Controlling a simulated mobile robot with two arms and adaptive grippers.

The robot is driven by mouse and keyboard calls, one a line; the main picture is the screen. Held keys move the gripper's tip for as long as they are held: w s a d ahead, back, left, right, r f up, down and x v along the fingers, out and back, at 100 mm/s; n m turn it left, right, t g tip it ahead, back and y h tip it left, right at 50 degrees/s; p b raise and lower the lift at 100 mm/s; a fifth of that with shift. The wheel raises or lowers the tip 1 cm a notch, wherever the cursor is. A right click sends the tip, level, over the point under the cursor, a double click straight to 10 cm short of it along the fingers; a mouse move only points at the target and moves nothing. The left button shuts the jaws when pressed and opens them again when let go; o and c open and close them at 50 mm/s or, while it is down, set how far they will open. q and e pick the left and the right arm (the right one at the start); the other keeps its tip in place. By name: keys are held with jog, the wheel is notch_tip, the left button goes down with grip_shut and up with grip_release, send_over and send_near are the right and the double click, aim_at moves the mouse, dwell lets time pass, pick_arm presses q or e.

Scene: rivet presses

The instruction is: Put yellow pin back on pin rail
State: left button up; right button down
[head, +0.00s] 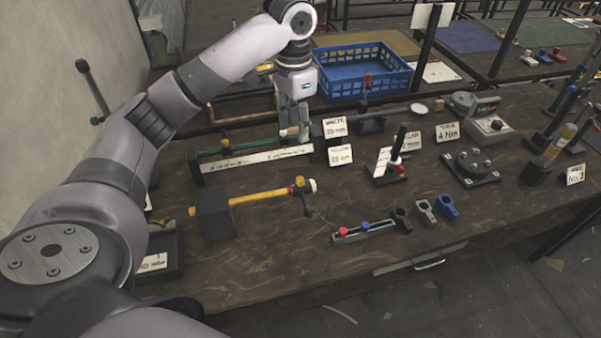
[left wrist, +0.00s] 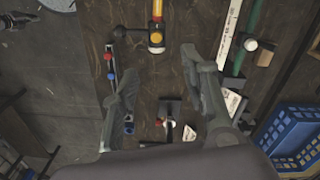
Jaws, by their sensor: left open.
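My left gripper (head: 293,126) hangs open and empty above the back of the bench; its two spread fingers also show in the left wrist view (left wrist: 160,72). The pin rail (head: 378,229) lies near the bench's front edge, with a red-headed pin (head: 343,232) and a blue-headed pin (head: 365,226) on it. It shows at the upper left in the left wrist view (left wrist: 114,50). I cannot make out a separate yellow pin in either view. A dark shape at the top left of the left wrist view may be my right gripper; its fingers are unclear.
A yellow-handled mallet (head: 262,196) rests on a dark block (head: 214,214). Several clamps (head: 425,211) lie right of the rail. A blue crate (head: 365,78) stands behind my gripper. A gauge stand (head: 385,172) and round fixture (head: 469,167) stand on the bench.

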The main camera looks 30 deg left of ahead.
pick_arm(q)
jog(key=p, duration=0.1)
send_over(299, 179)
notch_tip(299, 179, down, 5)
jog(key=f, duration=0.3)
jog(key=shift+a+f, duration=0.35)
jog(key=shift+f, duration=0.05)
jog(key=shift+d+f+p, duration=0.2)
jog(key=shift+f+p, duration=0.2)
jog(key=shift+f, duration=0.45)
notch_tip(299, 179, down, 4)
jog(key=shift+w+d+f+p, duration=0.15)
jog(key=shift+f+p, duration=0.1)
jog(key=shift+p, duration=0.5)
jog(key=shift+f, duration=0.3)
jog(key=shift+c, duration=0.2)
pick_arm(e)
jog(key=shift+g, duration=0.3)
jog(key=s+r, duration=0.1)
jog(key=s+d+r, duration=0.1)
jog(key=s, duration=0.1)
jog(key=s+r, duration=0.1)
jog(key=shift+s+d, duration=0.2)
jog(key=shift+d, duration=0.2)
pick_arm(q)
jog(key=c, duration=0.9)
pick_arm(e)
jog(key=shift+w, duration=0.4)
